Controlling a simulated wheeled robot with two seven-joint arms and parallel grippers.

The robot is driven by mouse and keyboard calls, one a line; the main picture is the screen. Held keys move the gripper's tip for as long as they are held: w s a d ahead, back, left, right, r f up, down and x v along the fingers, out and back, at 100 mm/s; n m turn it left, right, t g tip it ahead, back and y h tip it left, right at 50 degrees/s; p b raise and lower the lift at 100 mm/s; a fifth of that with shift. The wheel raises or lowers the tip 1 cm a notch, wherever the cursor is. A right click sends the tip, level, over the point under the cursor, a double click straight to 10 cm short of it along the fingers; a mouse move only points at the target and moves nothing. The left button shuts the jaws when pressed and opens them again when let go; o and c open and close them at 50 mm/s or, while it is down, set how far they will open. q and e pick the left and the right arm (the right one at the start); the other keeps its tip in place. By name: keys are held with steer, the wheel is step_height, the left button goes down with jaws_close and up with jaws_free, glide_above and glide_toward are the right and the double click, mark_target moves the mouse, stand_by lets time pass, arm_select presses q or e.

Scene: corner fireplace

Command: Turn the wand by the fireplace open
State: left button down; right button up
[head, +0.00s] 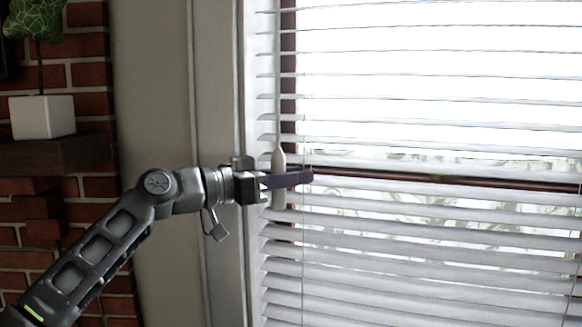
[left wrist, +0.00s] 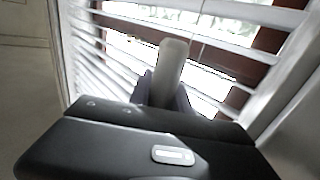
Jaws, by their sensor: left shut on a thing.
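The white wand (head: 279,160) hangs upright at the left edge of the window blind (head: 420,215). My left gripper (head: 290,179) reaches in from the left and is shut on the wand's thick lower part. The wand shows above and below the fingers in the head view. In the left wrist view the wand (left wrist: 171,62) stands up between the dark fingers (left wrist: 163,92), with blind slats behind it. The slats are tilted with gaps between them, and light comes through. My right gripper is in neither view.
The pale window frame (head: 222,110) runs close beside my left wrist. A brick fireplace wall (head: 88,75) with a ledge (head: 50,155) and a white plant pot (head: 42,117) stands at the left. Thin cords hang in front of the slats.

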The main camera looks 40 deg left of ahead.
arm_select(q)
steer(key=shift+s+d+m+g+h+p, duration=0.15)
steer(key=shift+m+g+h+p, duration=0.25)
steer(key=shift+h, duration=0.3)
steer(key=shift+d+m+g+h+p, duration=0.15)
steer(key=shift+m+g+h, duration=0.25)
steer(key=shift+m+h, duration=0.25)
steer(key=shift+f, duration=0.1)
steer(key=c, duration=1.2)
jaws_free()
steer(key=shift+s+a, duration=0.1)
steer(key=shift+a, duration=0.05)
steer(key=b+v, duration=0.2)
steer(key=v, duration=0.5)
steer(key=shift+s+a, duration=0.2)
steer(key=shift+s, duration=0.05)
